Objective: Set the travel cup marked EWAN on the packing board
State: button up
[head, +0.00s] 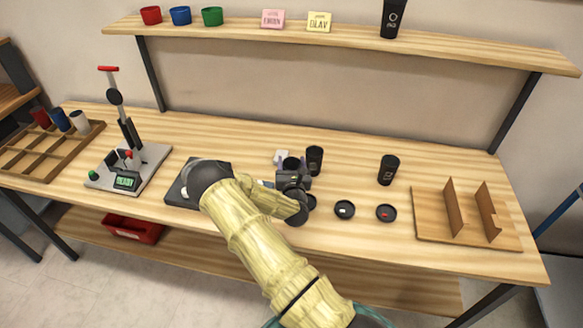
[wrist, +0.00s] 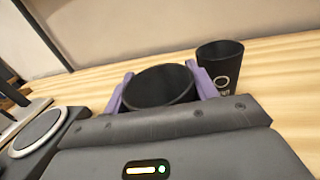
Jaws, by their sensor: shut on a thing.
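My gripper (head: 293,182) is over the middle of the bench. In the wrist view its purple fingers (wrist: 160,92) are shut on a black travel cup (wrist: 158,88), one finger on each side. The cup stands upright with its open top showing; its marking is hidden. In the head view only its dark rim (head: 291,163) shows behind my gripper. The packing board (head: 432,214), a wooden board with two upright brown dividers, lies at the right end of the bench, and no cup is on it.
Black cups stand near my gripper (head: 315,160) and farther right (head: 388,170). Dark round lids (head: 344,210) (head: 386,213) lie at the front. The laser marker (head: 128,160) stands left, beside a dark plate (head: 180,192). The shelf (head: 340,35) holds cups and name cards.

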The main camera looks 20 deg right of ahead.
jog(key=shift+f, duration=1)
jog(key=shift+f, duration=0.2)
jog(key=o, duration=0.7)
jog(key=shift+a+r, duration=0.1)
jog(key=shift+r, duration=0.1)
jog(key=b+v, duration=0.2)
jog(key=v, duration=0.8)
jog(key=shift+s+a+f, duration=0.1)
jog(key=shift+s+a, duration=0.05)
jog(key=shift+s, duration=0.15)
jog(key=shift+s+a, duration=0.15)
jog(key=shift+s, duration=0.45)
